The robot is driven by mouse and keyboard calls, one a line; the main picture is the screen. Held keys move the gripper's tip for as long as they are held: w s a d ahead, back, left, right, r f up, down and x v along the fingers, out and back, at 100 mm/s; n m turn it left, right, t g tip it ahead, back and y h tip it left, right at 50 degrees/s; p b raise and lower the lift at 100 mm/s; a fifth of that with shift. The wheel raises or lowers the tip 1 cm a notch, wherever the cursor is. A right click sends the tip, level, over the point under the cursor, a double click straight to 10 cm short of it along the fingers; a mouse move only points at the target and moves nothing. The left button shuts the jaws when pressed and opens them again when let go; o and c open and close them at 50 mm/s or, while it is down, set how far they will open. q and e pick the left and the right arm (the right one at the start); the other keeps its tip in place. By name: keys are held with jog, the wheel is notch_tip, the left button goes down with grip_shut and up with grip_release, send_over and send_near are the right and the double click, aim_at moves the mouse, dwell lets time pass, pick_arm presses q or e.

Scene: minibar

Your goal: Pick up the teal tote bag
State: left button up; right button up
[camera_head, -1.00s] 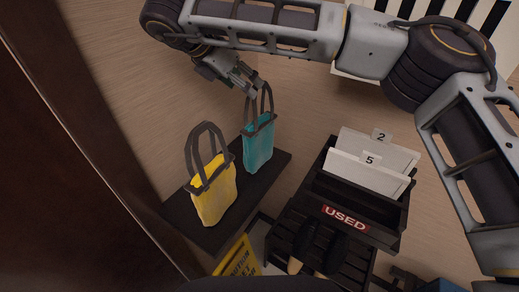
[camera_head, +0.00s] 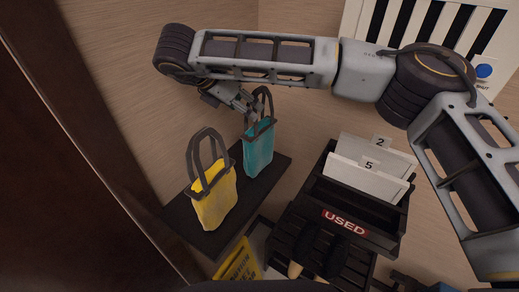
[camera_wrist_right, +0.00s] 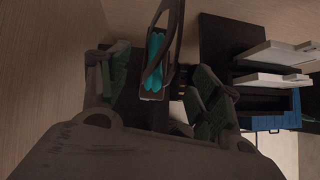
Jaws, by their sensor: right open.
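The teal tote bag (camera_head: 258,150) stands upright on a black shelf (camera_head: 265,190), its dark handle loops pointing up. My right gripper (camera_head: 252,110) is at the loops, just above the bag's top. In the right wrist view the teal bag (camera_wrist_right: 157,75) shows from above, with a dark loop between the two spread fingers of my right gripper (camera_wrist_right: 160,88). The fingers are open, with room on both sides of the loop. My left gripper is not in view.
A yellow tote bag (camera_head: 214,200) stands on the same shelf to the left. To the right is a black rack marked USED (camera_head: 345,222), with white cards numbered 2 and 5 (camera_head: 370,170). A yellow caution sign (camera_head: 240,262) is below. A dark brown panel (camera_head: 60,180) borders the left.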

aim_at(259, 125)
jog(key=shift+f, duration=1.6)
jog(key=p+x, duration=0.2)
jog(key=x, duration=0.4)
jog(key=shift+d+f, duration=0.1)
jog(key=shift+d, duration=0.05)
jog(key=shift+w+d+f+p, duration=0.2)
jog(key=shift+w+f+p, duration=0.15)
jog(key=shift+f, duration=0.1)
jog(key=shift+c, duration=0.4)
grip_shut()
